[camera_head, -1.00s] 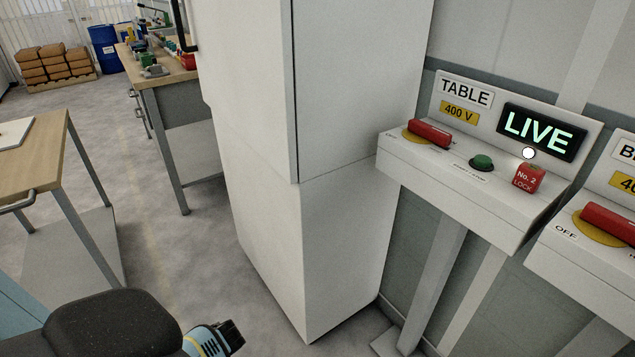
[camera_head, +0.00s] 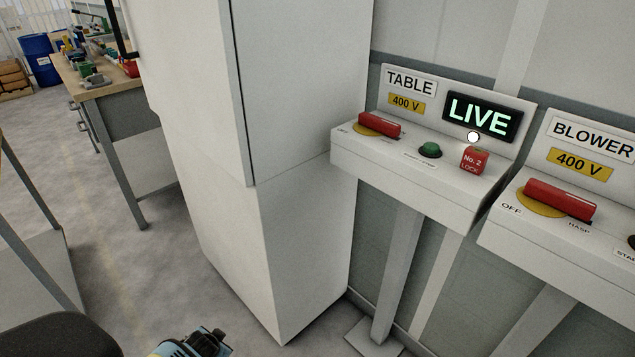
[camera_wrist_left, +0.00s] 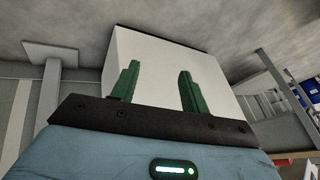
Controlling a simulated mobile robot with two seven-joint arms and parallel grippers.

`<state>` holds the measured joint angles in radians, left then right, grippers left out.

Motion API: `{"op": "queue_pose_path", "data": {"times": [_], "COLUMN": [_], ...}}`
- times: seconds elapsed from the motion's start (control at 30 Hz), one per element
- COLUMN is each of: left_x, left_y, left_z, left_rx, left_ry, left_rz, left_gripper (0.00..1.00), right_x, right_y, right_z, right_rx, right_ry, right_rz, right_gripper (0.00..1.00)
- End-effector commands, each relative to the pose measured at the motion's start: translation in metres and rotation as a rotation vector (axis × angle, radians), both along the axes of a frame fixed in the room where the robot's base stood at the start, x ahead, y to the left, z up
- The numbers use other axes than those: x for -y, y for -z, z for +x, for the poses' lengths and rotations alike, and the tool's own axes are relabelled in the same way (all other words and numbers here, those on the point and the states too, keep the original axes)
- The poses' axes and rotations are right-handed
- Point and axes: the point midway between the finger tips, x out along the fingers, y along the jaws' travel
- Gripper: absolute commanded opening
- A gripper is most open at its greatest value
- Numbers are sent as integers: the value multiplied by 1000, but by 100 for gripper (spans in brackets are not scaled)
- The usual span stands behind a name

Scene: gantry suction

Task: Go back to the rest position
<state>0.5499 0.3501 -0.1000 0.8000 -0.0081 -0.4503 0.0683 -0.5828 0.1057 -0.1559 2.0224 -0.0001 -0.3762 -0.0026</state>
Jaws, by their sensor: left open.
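My left gripper (camera_wrist_left: 158,85) shows in the left wrist view with its two green fingers spread apart and nothing between them. The white cabinet (camera_wrist_left: 165,65) stands behind the fingers in that view, which looks upside down. In the head view, a blue, yellow and black part of my arm shows at the bottom edge, in front of the foot of the white cabinet (camera_head: 270,230). The fingers cannot be made out there. My right gripper is in neither view.
The TABLE control box (camera_head: 400,160) has a red handle, a green button, a red No. 2 lock and a lit LIVE sign (camera_head: 482,116). The BLOWER box (camera_head: 530,245) stands to its right. A workbench (camera_head: 110,85) is at the back left. Grey floor (camera_head: 140,270) lies open left of the cabinet.

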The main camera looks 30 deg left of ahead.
Motion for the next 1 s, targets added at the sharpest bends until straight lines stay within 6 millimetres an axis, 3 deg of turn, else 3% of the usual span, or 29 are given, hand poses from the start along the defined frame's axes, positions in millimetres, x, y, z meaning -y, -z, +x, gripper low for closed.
{"op": "queue_pose_path", "data": {"times": [0.07, 0.27, 0.47, 0.57, 0.8, 1.0], "left_x": [4, 46, 96, 129, 208, 252], "left_y": [-5, 8, 13, 10, -24, -71], "left_z": [12, -25, -74, -108, -195, -248], "left_rx": [50, 50, 55, 58, 80, 103], "left_ry": [78, 136, 186, 209, 236, 223], "left_rz": [19, -22, -85, -131, -260, -347], "left_gripper": [45, 45, 45, 45, 45, 45], "right_x": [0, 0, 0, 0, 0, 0], "right_y": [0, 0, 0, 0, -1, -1], "right_z": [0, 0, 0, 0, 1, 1], "right_rx": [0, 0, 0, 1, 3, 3], "right_ry": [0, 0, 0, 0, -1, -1], "right_rz": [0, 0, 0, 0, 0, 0], "right_gripper": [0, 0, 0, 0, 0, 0]}}
